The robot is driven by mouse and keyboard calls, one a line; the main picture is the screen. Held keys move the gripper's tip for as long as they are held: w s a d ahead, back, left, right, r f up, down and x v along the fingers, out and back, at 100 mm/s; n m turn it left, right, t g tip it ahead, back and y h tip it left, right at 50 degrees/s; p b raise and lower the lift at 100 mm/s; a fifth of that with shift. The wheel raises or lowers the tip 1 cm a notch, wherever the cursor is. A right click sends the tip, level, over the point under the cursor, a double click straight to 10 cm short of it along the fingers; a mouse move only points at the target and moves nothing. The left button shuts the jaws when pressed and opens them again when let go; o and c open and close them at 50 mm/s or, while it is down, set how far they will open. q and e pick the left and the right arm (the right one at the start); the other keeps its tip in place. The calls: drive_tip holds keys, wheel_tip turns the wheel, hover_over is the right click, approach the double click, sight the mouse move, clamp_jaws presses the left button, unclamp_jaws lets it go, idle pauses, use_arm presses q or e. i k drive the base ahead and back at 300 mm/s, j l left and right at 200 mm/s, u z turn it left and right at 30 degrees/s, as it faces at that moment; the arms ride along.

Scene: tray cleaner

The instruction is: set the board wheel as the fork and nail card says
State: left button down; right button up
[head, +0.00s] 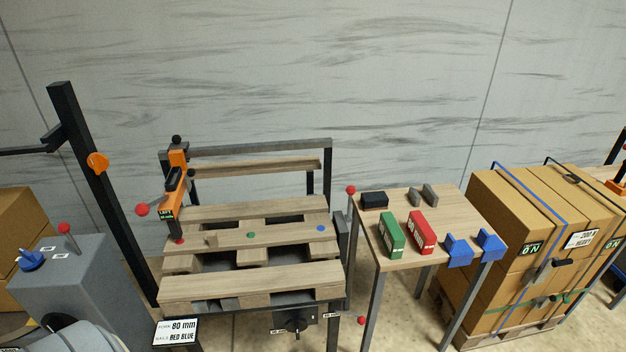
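A dark knob (294,319), which looks like the board wheel, sits low on the bench's front. Small white labels (331,315) lie beside it, too small to read, and its setting cannot be made out. The wooden pallet (250,280) lies on the bench, with red, green and blue dots (251,235) along one board. Neither gripper is visible in the head view.
An orange and black tool (175,185) stands at the pallet's left. A side table (440,205) at right holds green (391,234) and red (422,232) boxes and blue brackets (459,250). Strapped cartons (520,210) stand farther right. A grey cabinet (75,280) stands left.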

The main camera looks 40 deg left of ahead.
sight(296, 325)
drive_tip(key=u, duration=1.25)
